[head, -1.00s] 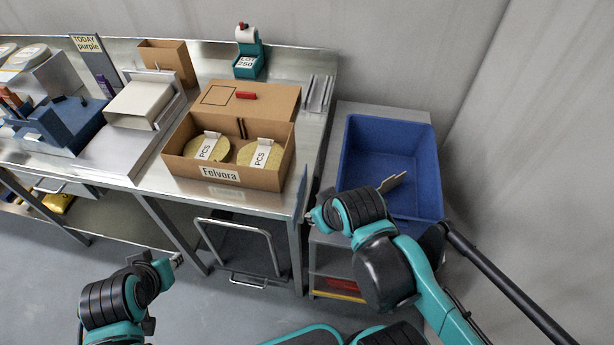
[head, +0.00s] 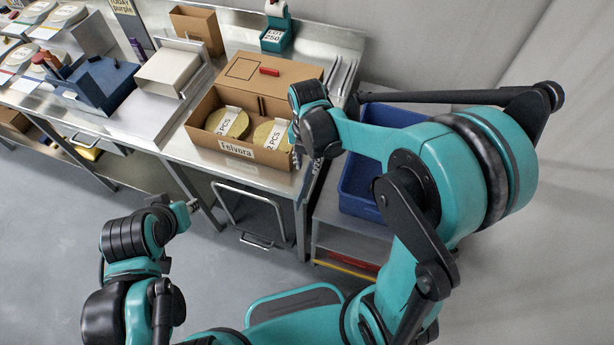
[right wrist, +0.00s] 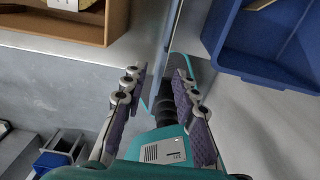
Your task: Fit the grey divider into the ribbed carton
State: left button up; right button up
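The brown Felvora carton (head: 272,160) sits open on the steel counter, its lid folded back. Two round yellowish discs with white PCS labels lie in it, and dark ribs (head: 261,106) show on its back wall between them. A corner of the carton shows in the right wrist view (right wrist: 116,22). Thin grey slats (head: 343,76) stand at the counter's right end; I cannot tell if one is the divider. My right gripper (right wrist: 160,80) is open and looks empty, near the counter's right edge, beside the carton. My left gripper (head: 190,206) hangs before the counter, fingers unclear.
A blue bin (head: 360,190) stands on a cart right of the counter, partly behind my right arm; a tan piece (right wrist: 258,4) lies in it. A white tray (head: 168,72), a blue holder (head: 100,85) and a label dispenser (head: 275,32) stand on the counter.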

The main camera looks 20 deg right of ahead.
aim_at(307, 176)
notch_tip(307, 176, down, 6)
jog(key=shift+s+f+b, duration=0.1)
jog(key=shift+f+b, duration=0.1)
jog(key=shift+b, duration=0.85)
grip_shut()
